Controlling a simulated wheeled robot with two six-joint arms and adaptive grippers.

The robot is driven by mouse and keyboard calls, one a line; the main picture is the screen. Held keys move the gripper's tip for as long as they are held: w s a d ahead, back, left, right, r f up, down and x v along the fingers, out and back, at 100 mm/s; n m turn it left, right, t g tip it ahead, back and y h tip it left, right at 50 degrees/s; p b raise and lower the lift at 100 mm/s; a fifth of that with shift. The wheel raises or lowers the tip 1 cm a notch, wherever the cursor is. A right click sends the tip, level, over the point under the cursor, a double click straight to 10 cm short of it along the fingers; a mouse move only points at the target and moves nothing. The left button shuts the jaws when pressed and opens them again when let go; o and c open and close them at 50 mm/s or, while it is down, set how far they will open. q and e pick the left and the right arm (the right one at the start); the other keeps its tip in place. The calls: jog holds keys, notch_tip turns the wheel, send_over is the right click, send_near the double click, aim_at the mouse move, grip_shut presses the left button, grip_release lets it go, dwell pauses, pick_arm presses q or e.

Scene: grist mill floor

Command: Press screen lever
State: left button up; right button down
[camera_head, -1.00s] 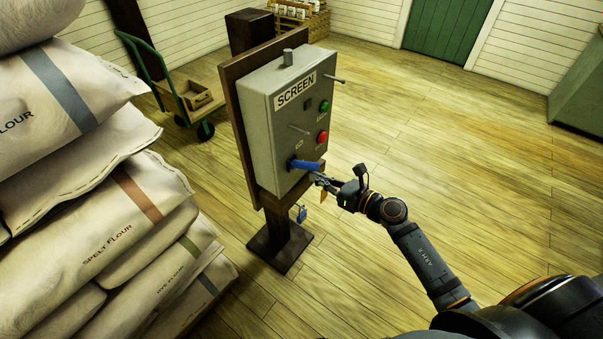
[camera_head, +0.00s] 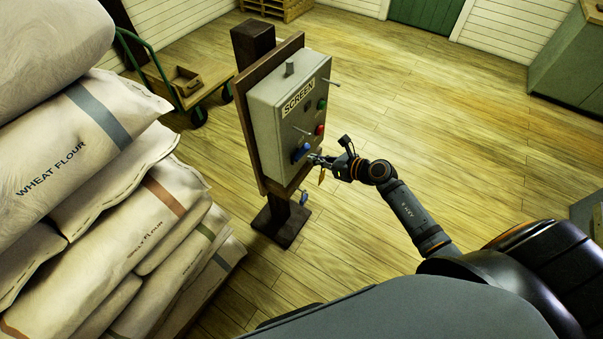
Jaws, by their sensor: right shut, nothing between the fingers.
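The grey control box (camera_head: 287,118) labelled SCREEN stands on a wooden post. It carries a blue-handled lever (camera_head: 300,153) low on its front, a green button (camera_head: 322,103) and a red button (camera_head: 319,129). The blue handle juts out, angled up to the right. My right gripper (camera_head: 314,159) is shut and empty, its tips close beside the lever's right side. I cannot tell whether they touch it. My left gripper is out of view.
Stacked flour sacks (camera_head: 110,200) fill the left side. A green hand cart (camera_head: 190,90) stands behind the box on the left. A blue tag-like item (camera_head: 303,198) hangs below the box. Open plank floor lies to the right.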

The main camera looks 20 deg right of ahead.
jog(key=shift+w+a+r+p, duration=0.2)
jog(key=shift+w+r, duration=0.15)
jog(key=shift+r, duration=0.2)
jog(key=shift+w+a+r+p, duration=0.15)
jog(key=shift+w+r, duration=0.15)
jog(key=shift+r, duration=0.35)
jog(key=f+v, duration=0.1)
jog(key=v, duration=0.6)
jog(key=shift+s+d, duration=0.25)
jog(key=shift+s, duration=0.2)
jog(key=shift+f, duration=0.1)
